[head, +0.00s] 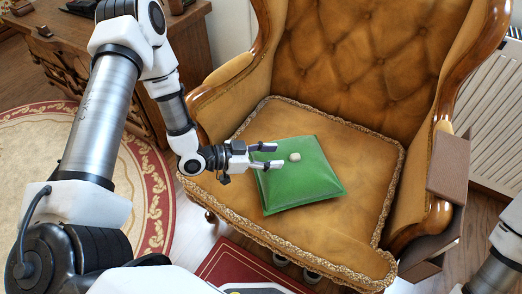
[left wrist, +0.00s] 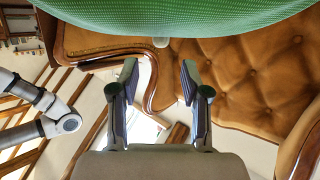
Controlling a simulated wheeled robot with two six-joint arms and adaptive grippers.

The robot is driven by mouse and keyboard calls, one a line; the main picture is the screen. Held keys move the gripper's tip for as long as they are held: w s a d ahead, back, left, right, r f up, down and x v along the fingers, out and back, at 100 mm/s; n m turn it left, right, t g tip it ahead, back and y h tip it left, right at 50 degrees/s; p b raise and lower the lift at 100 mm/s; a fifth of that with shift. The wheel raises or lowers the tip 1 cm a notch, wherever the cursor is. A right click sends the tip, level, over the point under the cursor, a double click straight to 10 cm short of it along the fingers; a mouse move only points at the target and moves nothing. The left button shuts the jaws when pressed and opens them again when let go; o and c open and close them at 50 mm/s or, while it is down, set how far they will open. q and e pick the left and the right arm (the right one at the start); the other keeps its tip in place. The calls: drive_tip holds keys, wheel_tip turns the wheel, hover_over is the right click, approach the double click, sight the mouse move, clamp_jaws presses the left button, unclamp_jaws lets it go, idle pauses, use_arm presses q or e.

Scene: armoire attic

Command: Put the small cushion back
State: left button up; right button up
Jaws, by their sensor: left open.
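The small green cushion (head: 305,185) lies on the seat of the tan tufted armchair (head: 345,45). It has a pale round button (head: 295,157) on top. In the left wrist view the cushion (left wrist: 190,15) fills the top edge. My left gripper (head: 273,155) is open, with its fingertips at the cushion's upper left edge, close to the button. In the left wrist view my gripper's fingers (left wrist: 160,75) are spread with nothing between them. I cannot tell whether they touch the cushion. My right gripper is out of view.
A brown box (head: 448,165) stands against the chair's right side, near a white radiator (head: 495,120). A wooden desk (head: 110,65) is at the upper left, by a round red-bordered rug (head: 150,190). A dark red item (head: 235,265) lies in front of the chair.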

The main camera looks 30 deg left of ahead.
use_arm(q)
drive_tip(key=p+v, duration=0.1)
drive_tip(key=v, duration=0.4)
drive_tip(key=shift+d, duration=0.1)
idle(0.3)
